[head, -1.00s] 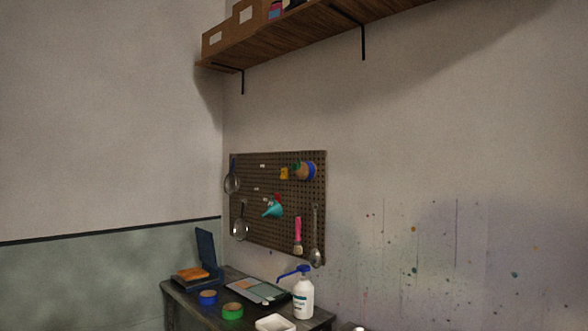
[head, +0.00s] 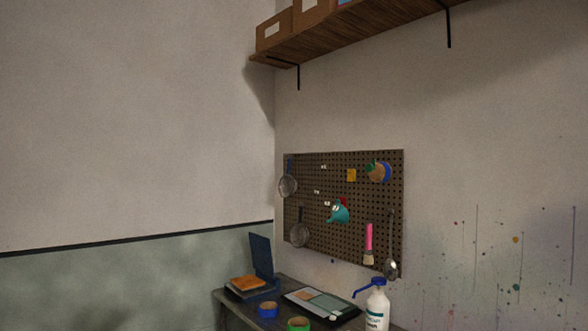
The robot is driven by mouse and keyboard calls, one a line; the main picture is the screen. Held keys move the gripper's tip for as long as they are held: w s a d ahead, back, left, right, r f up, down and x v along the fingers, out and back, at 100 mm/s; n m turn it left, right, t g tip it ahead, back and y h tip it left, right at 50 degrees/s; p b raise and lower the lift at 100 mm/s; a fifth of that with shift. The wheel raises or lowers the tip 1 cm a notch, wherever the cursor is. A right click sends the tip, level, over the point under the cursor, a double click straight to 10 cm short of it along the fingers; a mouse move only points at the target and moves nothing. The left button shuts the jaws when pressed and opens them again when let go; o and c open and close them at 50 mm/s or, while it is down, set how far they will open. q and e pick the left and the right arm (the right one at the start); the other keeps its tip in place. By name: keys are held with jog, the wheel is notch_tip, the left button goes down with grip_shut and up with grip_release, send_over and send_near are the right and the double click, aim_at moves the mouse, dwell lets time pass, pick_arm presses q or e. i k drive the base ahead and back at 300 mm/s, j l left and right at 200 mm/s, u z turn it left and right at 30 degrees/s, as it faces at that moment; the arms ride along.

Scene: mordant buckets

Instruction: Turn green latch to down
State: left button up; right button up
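No green latch can be made out in the head view. Neither of my grippers is in view. A green tape roll (head: 299,324) lies on the dark table at the bottom edge of the picture, partly cut off. A blue tape roll (head: 267,309) lies to its left.
The dark table (head: 240,314) stands in the corner with a pump bottle (head: 377,307), a flat palette case (head: 322,303) and an orange cloth-like item (head: 248,282). A pegboard (head: 345,246) with hanging tools is on the wall. A wooden shelf (head: 370,30) with boxes runs above.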

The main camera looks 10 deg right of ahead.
aim_at(369, 167)
jog(key=i+j+u, duration=0.6)
jog(key=i+u, duration=0.2)
jog(key=i, duration=0.15)
jog(key=i+z, duration=0.45)
jog(key=i+j+z, duration=0.2)
jog(key=i+z, duration=0.2)
jog(key=i, duration=0.25)
